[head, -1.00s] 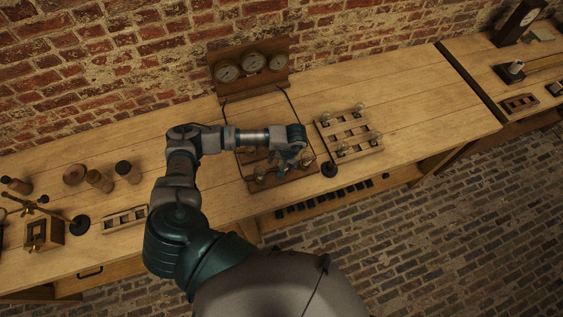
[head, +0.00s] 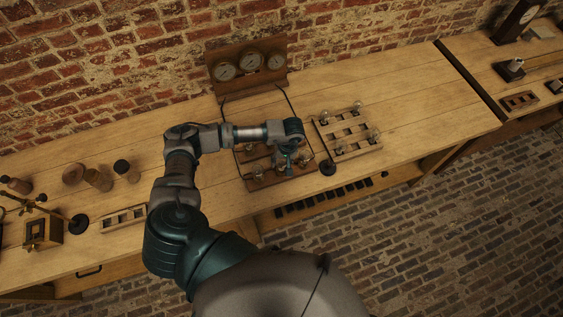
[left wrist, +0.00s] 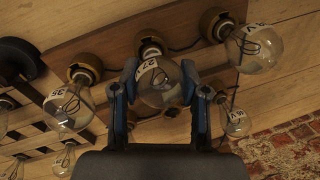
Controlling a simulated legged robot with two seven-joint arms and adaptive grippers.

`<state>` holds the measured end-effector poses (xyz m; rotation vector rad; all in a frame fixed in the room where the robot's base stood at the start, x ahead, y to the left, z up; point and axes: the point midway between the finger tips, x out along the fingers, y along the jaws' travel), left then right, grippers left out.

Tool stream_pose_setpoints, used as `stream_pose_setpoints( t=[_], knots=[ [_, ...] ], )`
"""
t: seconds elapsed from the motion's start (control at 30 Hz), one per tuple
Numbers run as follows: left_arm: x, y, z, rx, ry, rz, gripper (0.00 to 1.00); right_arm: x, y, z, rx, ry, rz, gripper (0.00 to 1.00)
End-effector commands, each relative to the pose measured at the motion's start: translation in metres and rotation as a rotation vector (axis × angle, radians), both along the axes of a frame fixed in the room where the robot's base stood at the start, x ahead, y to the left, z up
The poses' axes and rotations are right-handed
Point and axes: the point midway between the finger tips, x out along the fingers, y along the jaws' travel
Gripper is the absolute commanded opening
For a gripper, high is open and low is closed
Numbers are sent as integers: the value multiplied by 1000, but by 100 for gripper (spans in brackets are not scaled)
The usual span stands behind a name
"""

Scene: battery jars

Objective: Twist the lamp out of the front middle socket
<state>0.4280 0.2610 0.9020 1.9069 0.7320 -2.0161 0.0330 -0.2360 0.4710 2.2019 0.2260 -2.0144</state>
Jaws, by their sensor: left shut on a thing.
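My left gripper (head: 285,163) points down over the front row of a wooden socket board (head: 262,184). In the left wrist view my left gripper (left wrist: 160,88) is shut on a clear glass lamp (left wrist: 161,90) with a white number label, one finger on each side of the globe. The front middle socket (left wrist: 150,42), a round wooden one, shows just beyond this lamp; I cannot tell how far the lamp's base sits in it. A front left lamp (left wrist: 255,48) and a front right lamp (left wrist: 70,107) stand on either side. My right gripper is out of view.
A slatted wooden rack (head: 350,135) with lamps stands right of the board, with a black round object (head: 328,168) near its front corner. A gauge panel (head: 247,68) stands behind. Another lamp (left wrist: 235,121) is near the right finger. The bench's right part is clear.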

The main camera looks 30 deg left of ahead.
Motion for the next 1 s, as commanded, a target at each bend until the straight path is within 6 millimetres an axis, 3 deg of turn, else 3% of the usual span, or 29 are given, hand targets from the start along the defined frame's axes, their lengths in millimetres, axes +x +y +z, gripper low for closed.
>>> stream_pose_setpoints(
  t=[0.13,0.47,0.8,1.0],
  knots=[
    [-2,5,-3,-8,0,176,2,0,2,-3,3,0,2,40],
    [-1,3,-2,-11,-1,232,2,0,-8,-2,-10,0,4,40],
    [-2,0,-1,16,-3,726,2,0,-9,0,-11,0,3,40],
    [-2,-1,-2,17,-3,752,2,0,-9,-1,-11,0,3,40]
  ],
)
